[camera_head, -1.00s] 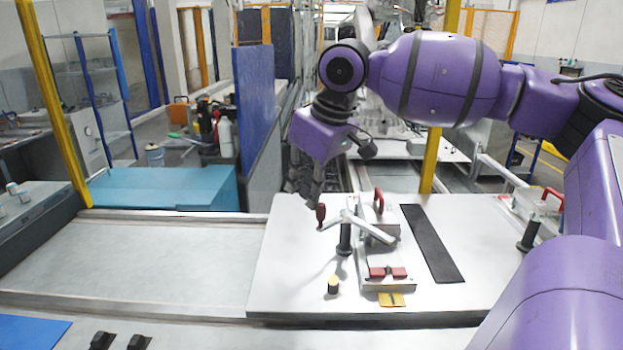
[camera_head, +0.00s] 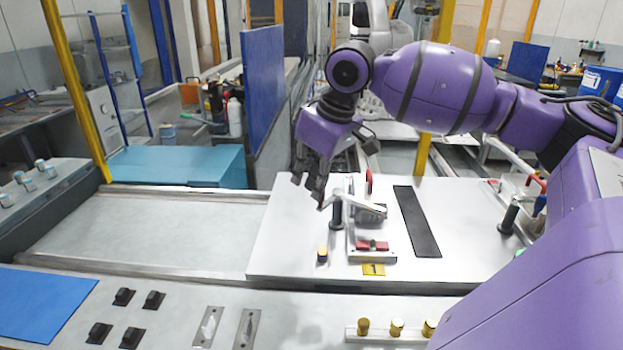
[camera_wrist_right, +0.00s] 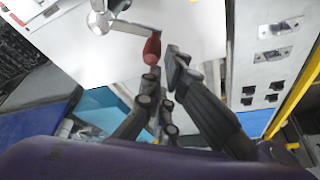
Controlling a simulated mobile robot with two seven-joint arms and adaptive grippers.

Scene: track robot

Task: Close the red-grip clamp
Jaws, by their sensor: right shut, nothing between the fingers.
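The clamp (camera_head: 370,212) stands on a white plate (camera_head: 290,230), with a pale lever reaching left, a black post and red pads at its front. A red loop handle (camera_head: 369,182) rises behind it. My right gripper (camera_head: 313,190) is shut and empty, fingers pointing down, at the left end of the lever. In the right wrist view the lever's red grip (camera_wrist_right: 152,48) is just beyond the fingertips (camera_wrist_right: 165,73), outside the fingers; I cannot tell whether they touch. In the head view the fingers mostly hide this grip. My left gripper is not in view.
A black strip (camera_head: 416,222) lies right of the clamp. Another black post (camera_head: 510,215) stands at the plate's right side. A small yellow-topped peg (camera_head: 322,254) and a yellow tag (camera_head: 373,269) are in front. A panel with black switches (camera_head: 154,299) runs along the front.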

